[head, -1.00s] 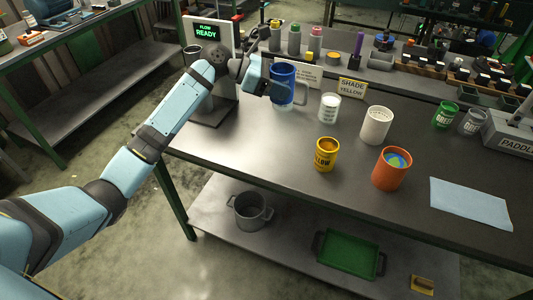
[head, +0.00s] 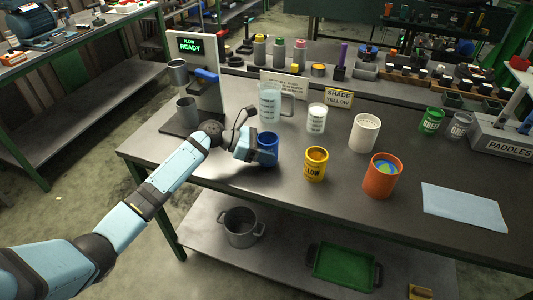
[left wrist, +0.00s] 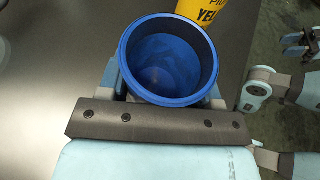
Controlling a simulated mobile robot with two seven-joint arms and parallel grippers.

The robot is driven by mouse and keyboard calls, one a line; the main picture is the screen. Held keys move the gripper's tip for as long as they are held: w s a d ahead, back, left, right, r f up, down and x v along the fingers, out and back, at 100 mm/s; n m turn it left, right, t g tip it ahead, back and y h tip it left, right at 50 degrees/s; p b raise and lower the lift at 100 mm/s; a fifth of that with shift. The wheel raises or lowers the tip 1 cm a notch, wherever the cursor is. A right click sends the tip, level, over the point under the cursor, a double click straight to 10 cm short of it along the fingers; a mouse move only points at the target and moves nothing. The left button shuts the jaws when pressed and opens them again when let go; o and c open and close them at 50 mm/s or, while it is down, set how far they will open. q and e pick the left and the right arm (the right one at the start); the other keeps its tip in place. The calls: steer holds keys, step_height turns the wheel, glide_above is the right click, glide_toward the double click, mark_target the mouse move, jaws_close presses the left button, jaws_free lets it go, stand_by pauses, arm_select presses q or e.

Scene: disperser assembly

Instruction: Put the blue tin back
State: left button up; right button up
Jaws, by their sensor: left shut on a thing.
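The blue tin (head: 268,148) is upright at the front left part of the workbench, left of the yellow tin (head: 316,163). My left gripper (head: 258,150) is shut on it from the left side. In the left wrist view the blue tin (left wrist: 168,60) shows its open top, with blue inside, between the fingers of my left gripper (left wrist: 165,90). The yellow tin (left wrist: 204,12) shows just beyond it. I cannot tell whether the tin's base touches the bench. My right gripper is not in view in the head view.
The dispenser (head: 207,90) with a grey cup is behind my arm. A blue cloth (head: 463,206) lies at right.

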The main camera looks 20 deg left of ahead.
arm_select(q)
steer(key=shift+f, duration=0.65)
steer(key=o, duration=1.1)
steer(key=shift+f, duration=0.1)
steer(key=shift+c, duration=0.2)
steer(key=shift+a, duration=0.15)
steer(key=v, duration=1)
steer(key=shift+s+a+r+p, duration=0.1)
steer(key=shift+a+r+p, duration=0.2)
steer(key=shift+p, duration=0.1)
steer(key=shift+s+a+r, duration=0.2)
steer(key=shift+a, duration=0.25)
